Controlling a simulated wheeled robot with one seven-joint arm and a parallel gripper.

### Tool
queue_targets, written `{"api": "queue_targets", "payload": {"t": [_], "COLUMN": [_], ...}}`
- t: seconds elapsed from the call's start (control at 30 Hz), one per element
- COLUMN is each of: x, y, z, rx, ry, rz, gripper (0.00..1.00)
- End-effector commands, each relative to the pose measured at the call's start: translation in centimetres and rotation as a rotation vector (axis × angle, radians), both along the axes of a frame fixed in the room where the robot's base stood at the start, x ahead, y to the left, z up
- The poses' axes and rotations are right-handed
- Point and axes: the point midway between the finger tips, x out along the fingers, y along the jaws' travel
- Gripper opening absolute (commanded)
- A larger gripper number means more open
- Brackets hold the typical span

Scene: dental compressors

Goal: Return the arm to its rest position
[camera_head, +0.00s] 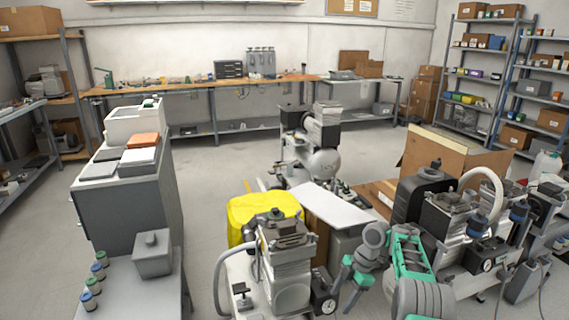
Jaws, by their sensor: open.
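My arm, grey with green parts, reaches in from the lower right of the head view and bends to the left. My gripper (350,285) is low at the centre right, pointing down beside a compressor (285,265) with a grey motor block, a hose and a round gauge. It is open, and I see nothing held between its fingers. The fingertips are small and partly lost against the equipment behind them.
Compressors (470,225) crowd the right, by an open cardboard box (450,155). Another compressor (315,145) stands behind. A yellow item (250,212) is at centre. A grey cabinet (130,205) stands left. Open floor (215,175) lies between cabinet and compressors.

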Motion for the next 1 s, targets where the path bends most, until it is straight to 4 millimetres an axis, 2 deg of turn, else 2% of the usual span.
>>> {"api": "queue_targets", "payload": {"t": [0.03, 0.37, 0.57, 0.67, 0.77, 0.87, 1.0], "x": [0.1, 0.2, -0.4, -1.3, -2.8, -5.7, -11.3], "y": [0.2, 1.3, 2.8, 3.7, 4.8, 5.9, 6.7], "z": [1.2, 6.8, 12.5, 16.1, 20.6, 25.7, 31.4], "rx": [-0.004, -0.030, -0.057, -0.073, -0.091, -0.112, -0.133], "ry": [-0.001, 0.024, 0.047, 0.058, 0.071, 0.084, 0.100], "rz": [-0.017, -0.175, -0.339, -0.448, -0.593, -0.783, -1.077], "gripper": [0.60, 0.60, 0.60, 0.60, 0.60, 0.60, 0.60]}}
